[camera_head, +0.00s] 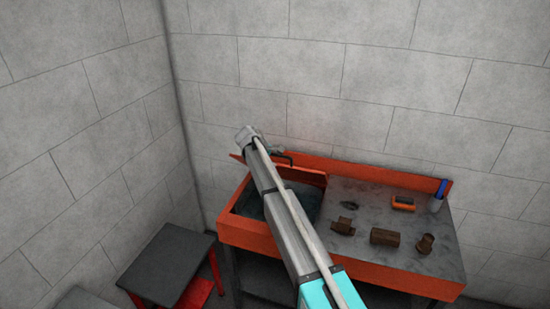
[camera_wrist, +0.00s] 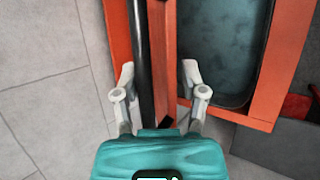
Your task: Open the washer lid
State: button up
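The washer is the orange-framed bench (camera_head: 250,237) with a dark basin (camera_head: 300,203) on its left side. Its orange lid (camera_head: 308,175) is raised at the back of the basin, and the basin is uncovered. A black handle (camera_head: 284,155) sits at the lid's upper edge. My gripper (camera_head: 250,138) is at the lid's top, partly hidden by my arm. In the wrist view my gripper (camera_wrist: 159,74) is open, with its fingers on either side of the black handle (camera_wrist: 142,60) and the lid's edge (camera_wrist: 162,50). I cannot tell whether either finger touches them. The basin interior (camera_wrist: 225,45) shows to the right.
The bench's grey top (camera_head: 370,205) holds several brown metal parts (camera_head: 385,237), an orange item (camera_head: 403,203) and a blue-capped bottle (camera_head: 438,197). A dark-topped red stool (camera_head: 168,265) stands left of the bench. A block wall (camera_head: 330,80) is close behind the lid.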

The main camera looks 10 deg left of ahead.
jog(key=s+f+t+b, duration=0.1)
jog(key=s+f+b, duration=0.3)
jog(key=f+b, duration=0.1)
jog(key=shift+s+a+t+b, duration=0.2)
jog(key=shift+s+t+b, duration=0.2)
jog(key=shift+b, duration=0.2)
jog(key=shift+c, duration=0.2)
